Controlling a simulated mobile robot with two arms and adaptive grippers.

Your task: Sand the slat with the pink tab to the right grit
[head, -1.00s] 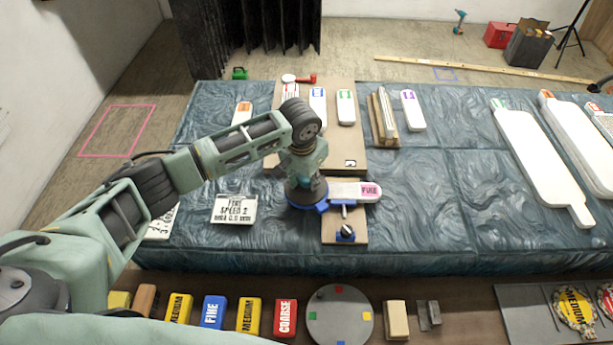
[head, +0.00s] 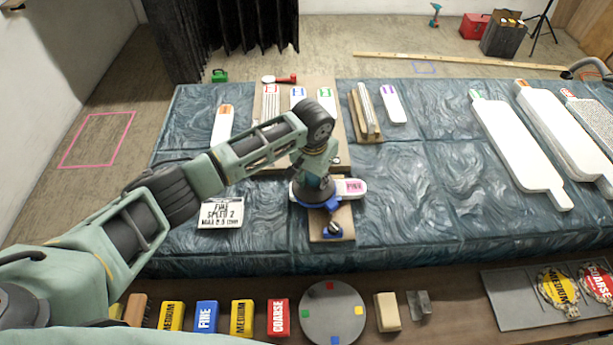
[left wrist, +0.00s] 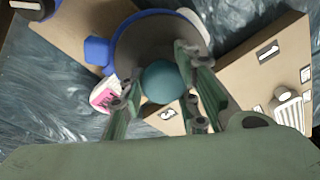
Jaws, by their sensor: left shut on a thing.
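My left gripper (head: 318,172) is shut on the round sander (head: 312,193), a dark grey body with a blue lower part. In the left wrist view the fingers close around the sander's teal knob (left wrist: 163,82). The sander is over the slat with the pink tab (head: 354,187); whether its pad touches cannot be made out. The slat's white left end and its tab show on either side. The tab seems to read FINE. The slat lies across a small wooden board (head: 345,215) with a blue clamp (head: 333,229). My right gripper is not in view.
Front shelf: yellow MEDIUM blocks (head: 241,318), blue FINE block (head: 206,316), red COARSE block (head: 278,317), grey disc (head: 333,312). Large white slats (head: 520,150) lie right. The blue cloth (head: 430,190) is clear right of the board.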

